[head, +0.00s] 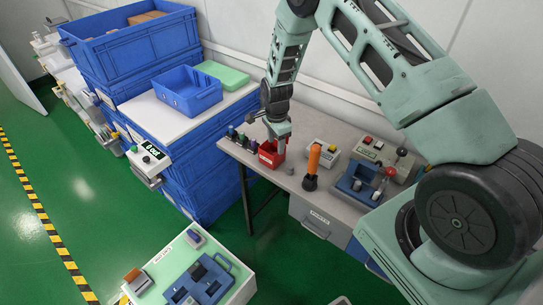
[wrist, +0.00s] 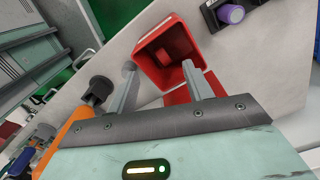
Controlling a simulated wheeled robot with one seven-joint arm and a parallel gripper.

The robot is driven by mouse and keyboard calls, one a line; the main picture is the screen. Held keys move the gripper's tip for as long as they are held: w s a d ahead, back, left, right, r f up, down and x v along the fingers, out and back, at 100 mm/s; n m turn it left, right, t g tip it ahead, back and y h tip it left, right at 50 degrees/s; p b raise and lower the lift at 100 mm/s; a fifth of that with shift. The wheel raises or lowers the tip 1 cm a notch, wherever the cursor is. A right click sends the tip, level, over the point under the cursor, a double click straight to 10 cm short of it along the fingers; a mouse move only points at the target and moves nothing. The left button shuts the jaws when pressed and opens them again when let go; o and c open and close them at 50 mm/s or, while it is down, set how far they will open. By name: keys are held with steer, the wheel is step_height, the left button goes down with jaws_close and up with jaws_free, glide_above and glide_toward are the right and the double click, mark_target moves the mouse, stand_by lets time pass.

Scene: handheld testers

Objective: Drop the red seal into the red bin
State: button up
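The red bin (head: 267,160) stands on the grey workbench, with a pale label on its front. In the wrist view I look down into the red bin (wrist: 146,50). A small red block-like shape, probably the red seal (wrist: 165,57), shows inside it, apart from my fingers. My gripper (head: 276,134) is above the bin. In the wrist view my gripper (wrist: 160,68) has its fingers wide apart with nothing between them. The right finger overlaps the bin's near edge, and the left finger is beside the bin.
An orange-handled tool (head: 313,160) stands right of the bin, with a small grey cylinder (head: 290,169) between them. Blue crates (head: 186,90) stand left of the bench.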

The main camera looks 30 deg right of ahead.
step_height(320, 180, up, 17)
steer(key=b, duration=0.3)
steer(key=shift+r+b, duration=0.2)
steer(key=shift+b, duration=0.1)
stand_by(0.4)
steer(key=s+a+r+n+y, duration=0.1)
steer(key=s+a+r+n, duration=0.3)
steer(key=s+a+n, duration=0.4)
steer(key=s+a+r+n, duration=0.3)
steer(key=s+a+n, duration=0.2)
steer(key=s+a, duration=0.45)
steer(key=s+a+n, duration=0.1)
steer(key=s+n, duration=0.5)
steer(key=s, duration=0.3)
steer(key=s+a+r+n, duration=0.1)
steer(key=s+a+n, duration=0.1)
steer(key=s+n, duration=0.4)
steer(key=s, duration=0.3)
steer(key=shift+a+n, duration=0.25)
steer(key=shift+n, duration=0.15)
steer(key=shift+r, duration=0.1)
